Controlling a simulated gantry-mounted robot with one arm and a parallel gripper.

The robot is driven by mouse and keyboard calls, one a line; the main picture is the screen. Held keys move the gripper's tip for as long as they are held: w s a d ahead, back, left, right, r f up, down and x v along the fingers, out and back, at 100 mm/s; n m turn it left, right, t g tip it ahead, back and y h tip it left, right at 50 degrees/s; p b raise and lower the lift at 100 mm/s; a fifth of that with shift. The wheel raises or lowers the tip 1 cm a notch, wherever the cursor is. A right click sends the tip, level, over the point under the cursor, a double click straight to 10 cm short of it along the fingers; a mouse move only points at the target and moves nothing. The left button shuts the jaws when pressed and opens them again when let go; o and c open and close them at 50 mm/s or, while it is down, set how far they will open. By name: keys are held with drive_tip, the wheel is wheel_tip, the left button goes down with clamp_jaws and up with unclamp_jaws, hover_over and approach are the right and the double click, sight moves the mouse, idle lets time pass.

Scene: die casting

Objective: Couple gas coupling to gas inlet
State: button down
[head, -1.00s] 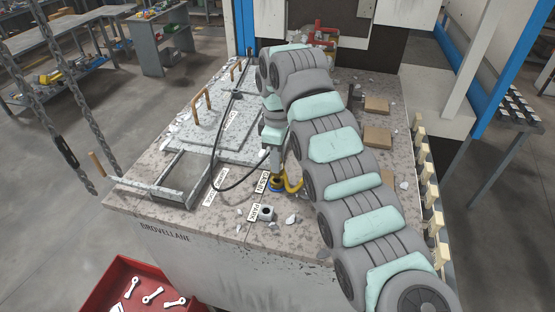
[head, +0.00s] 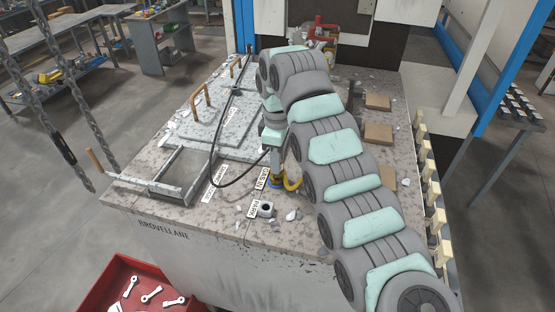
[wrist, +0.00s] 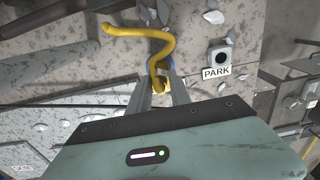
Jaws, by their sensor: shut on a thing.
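The gas coupling (wrist: 160,85) is yellow, with a curved yellow hose (wrist: 135,32) leading from it. My gripper (wrist: 162,88) is shut on the coupling in the wrist view. In the head view my gripper (head: 277,172) points down at the table top, with the yellow hose (head: 293,184) curling out to its right. A blue ring (head: 274,183) shows low beside the gripper, at the likely place of the gas inlet. The fingers and the coupling hide most of it. I cannot tell whether the coupling is seated or just above it.
The empty park socket (head: 266,209) stands in front, beside its PARK label (head: 253,209). A black cable (head: 213,170) arcs close on the left. Handled lid plates (head: 210,125) and an open frame (head: 184,175) lie left. Loose rubble (head: 291,215) is scattered around.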

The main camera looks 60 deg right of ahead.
drive_tip(key=shift+f+b, duration=0.45)
drive_tip(key=shift+f, duration=0.1)
drive_tip(key=c, duration=1.1)
unclamp_jaws()
drive_tip(key=shift+r, duration=0.15)
wheel_tip(320, 180, up, 10)
drive_tip(key=shift+f+p, duration=0.2)
drive_tip(key=shift+p, duration=0.85)
drive_tip(key=shift+r+p, duration=0.5)
drive_tip(key=shift+p, duration=0.15)
drive_tip(key=shift+r, duration=0.1)
